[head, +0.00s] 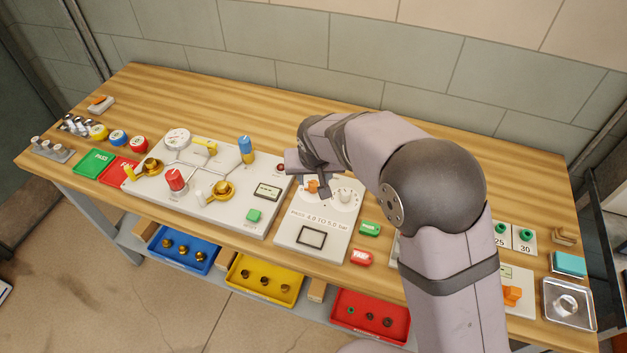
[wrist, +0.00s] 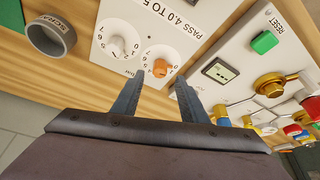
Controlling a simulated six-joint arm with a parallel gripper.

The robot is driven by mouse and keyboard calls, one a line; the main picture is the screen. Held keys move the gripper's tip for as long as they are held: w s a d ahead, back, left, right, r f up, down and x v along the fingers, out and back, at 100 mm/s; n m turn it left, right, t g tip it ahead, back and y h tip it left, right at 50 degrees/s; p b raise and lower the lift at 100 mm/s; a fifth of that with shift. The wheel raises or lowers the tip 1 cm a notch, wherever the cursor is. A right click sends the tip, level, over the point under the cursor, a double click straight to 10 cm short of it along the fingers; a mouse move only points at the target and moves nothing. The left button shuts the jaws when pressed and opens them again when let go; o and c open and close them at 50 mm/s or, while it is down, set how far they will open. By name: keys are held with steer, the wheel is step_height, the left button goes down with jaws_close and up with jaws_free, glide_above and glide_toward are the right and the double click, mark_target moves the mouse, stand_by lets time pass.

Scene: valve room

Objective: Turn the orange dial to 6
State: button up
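The orange dial (head: 312,186) is on the white panel marked "PASS 4.0 TO 5.0" (head: 317,219), partly covered by my gripper in the head view. In the wrist view the orange dial (wrist: 161,67) has a ring of numbers around it. I cannot tell which number it points to. My gripper (wrist: 159,79) is open, with one fingertip to each side of the dial in the picture. No contact with the dial shows. In the head view my gripper (head: 316,190) is right at the dial.
A white dial (wrist: 117,46) sits beside the orange one on the same panel. A larger panel with a red knob (head: 175,179), brass valves and a green button (head: 254,215) stands to the left. Green and red tags (head: 361,257) lie to the right. The back of the table is clear.

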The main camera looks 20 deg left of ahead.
mark_target(314, 184)
steer(key=shift+p+x, duration=0.75)
steer(key=shift+x, duration=1.75)
jaws_close()
